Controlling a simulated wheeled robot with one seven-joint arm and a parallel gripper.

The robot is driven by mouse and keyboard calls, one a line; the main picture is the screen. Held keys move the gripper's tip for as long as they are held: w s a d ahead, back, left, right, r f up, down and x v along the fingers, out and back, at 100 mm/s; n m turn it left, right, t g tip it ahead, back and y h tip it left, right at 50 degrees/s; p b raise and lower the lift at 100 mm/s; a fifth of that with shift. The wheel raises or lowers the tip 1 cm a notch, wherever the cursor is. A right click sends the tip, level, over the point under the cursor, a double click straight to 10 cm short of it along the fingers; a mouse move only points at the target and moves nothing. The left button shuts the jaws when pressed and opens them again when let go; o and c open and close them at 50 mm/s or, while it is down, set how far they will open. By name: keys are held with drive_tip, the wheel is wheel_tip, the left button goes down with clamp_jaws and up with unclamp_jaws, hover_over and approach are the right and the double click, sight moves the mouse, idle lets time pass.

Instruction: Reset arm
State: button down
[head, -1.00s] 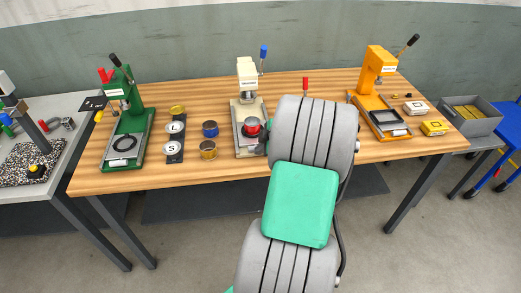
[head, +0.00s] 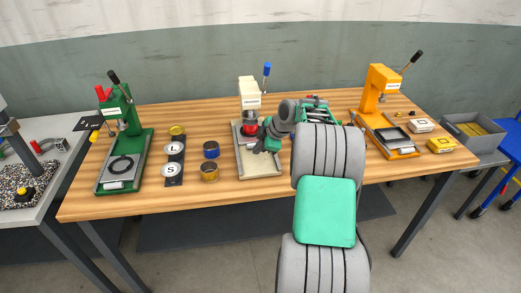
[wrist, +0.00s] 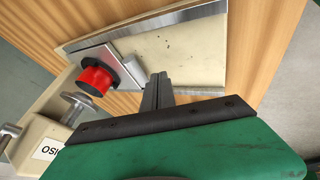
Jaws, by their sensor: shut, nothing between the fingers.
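My gripper (head: 261,146) is beside the cream press (head: 249,95) in the middle of the wooden bench. In the wrist view its fingers (wrist: 158,82) are shut together and empty, over the cream base plate (wrist: 165,55) of that press. A red cylinder (wrist: 97,80) sits on a metal holder just left of the fingers, apart from them. My arm reaches up from the bottom of the head view.
A green press (head: 124,125) stands at left and an orange press (head: 380,95) at right. Between are blue (head: 211,150) and gold tins (head: 209,172) and a dark strip with round pieces (head: 174,164). A grey bin (head: 470,128) is at far right. The bench front is mostly clear.

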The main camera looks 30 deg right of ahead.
drive_tip(key=shift+s+a+r+b, duration=0.15)
drive_tip(key=shift+s+a+r, duration=0.1)
drive_tip(key=shift+s, duration=0.3)
drive_tip(key=shift+s+a+r+b, duration=0.15)
drive_tip(key=shift+s+r, duration=0.05)
drive_tip(key=shift+s, duration=0.3)
drive_tip(key=v, duration=0.9)
drive_tip(key=s+a+r+m+g, duration=0.1)
drive_tip(key=s+a+m, duration=0.15)
drive_tip(key=a, duration=0.55)
drive_tip(key=s+a+r+m, duration=0.1)
drive_tip(key=s+a+m, duration=0.15)
drive_tip(key=a, duration=0.55)
drive_tip(key=s+a+f+m+g+h, duration=0.1)
drive_tip(key=s+a+f+m, duration=0.2)
drive_tip(key=s+a, duration=0.2)
drive_tip(key=s+a+f+m+g+h+p, duration=0.1)
drive_tip(key=s+a+f+m, duration=0.2)
drive_tip(key=s, duration=0.7)
drive_tip(key=shift+s+a+m, duration=0.35)
drive_tip(key=shift+a+m, duration=0.45)
drive_tip(key=shift+a, duration=0.25)
